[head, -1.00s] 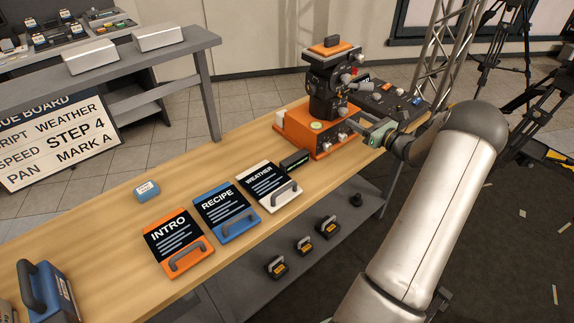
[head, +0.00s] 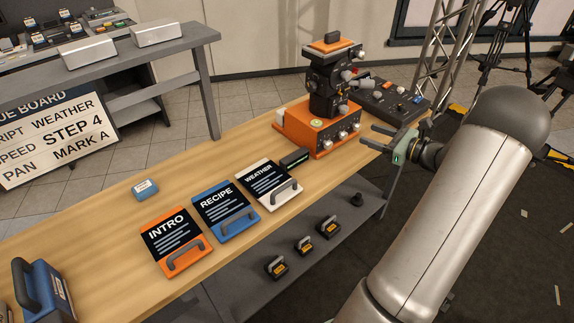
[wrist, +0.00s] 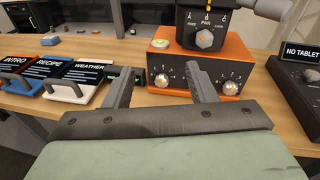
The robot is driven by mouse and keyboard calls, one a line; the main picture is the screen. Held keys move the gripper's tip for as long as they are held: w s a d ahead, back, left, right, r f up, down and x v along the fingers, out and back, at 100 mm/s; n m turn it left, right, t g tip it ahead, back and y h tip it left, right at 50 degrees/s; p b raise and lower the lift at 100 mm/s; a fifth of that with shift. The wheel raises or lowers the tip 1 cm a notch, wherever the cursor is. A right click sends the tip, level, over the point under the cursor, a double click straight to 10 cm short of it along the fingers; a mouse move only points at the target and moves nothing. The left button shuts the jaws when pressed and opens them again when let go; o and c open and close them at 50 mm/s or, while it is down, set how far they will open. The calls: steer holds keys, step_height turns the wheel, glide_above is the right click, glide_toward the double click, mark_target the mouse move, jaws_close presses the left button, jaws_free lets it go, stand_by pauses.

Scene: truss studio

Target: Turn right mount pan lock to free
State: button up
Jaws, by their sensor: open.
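The camera mount (head: 325,85) stands at the far right of the wooden table, a dark column on an orange base (head: 312,137). In the wrist view, a grey knob (wrist: 205,39) sits on the column under a white A, B, C scale, with PAN printed above it. Small words flank it, apparently LOCK on the right.
WEATHER (head: 268,185), RECIPE (head: 225,212) and INTRO (head: 175,243) boards lie left. A cue board (head: 55,135) reads PAN MARK A.

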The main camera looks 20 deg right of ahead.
steer(key=s+a+r+n+g+p, duration=0.1)
steer(key=a+n+g, duration=0.5)
steer(key=a, duration=0.9)
steer(key=s+a+r+n+g+p, duration=0.2)
steer(key=s+a+r+n+g, duration=0.2)
steer(key=a, duration=1.1)
steer(key=shift+s+r+n+g+y+p, duration=0.5)
steer(key=shift+n+g, duration=1)
steer(key=shift+n, duration=1.2)
steer(key=shift+s+f, duration=0.1)
steer(key=shift+f, duration=0.1)
steer(key=s+a+n+g+h, duration=0.1)
steer(key=s+a+n+h, duration=0.3)
steer(key=s+n, duration=0.3)
steer(key=s+a+n+g+h, duration=0.1)
steer(key=s+a+n+h, duration=0.25)
steer(key=s+n, duration=0.4)
step_height(320, 180, up, 14)
steer(key=d+t+p, duration=0.1)
steer(key=p, duration=1)
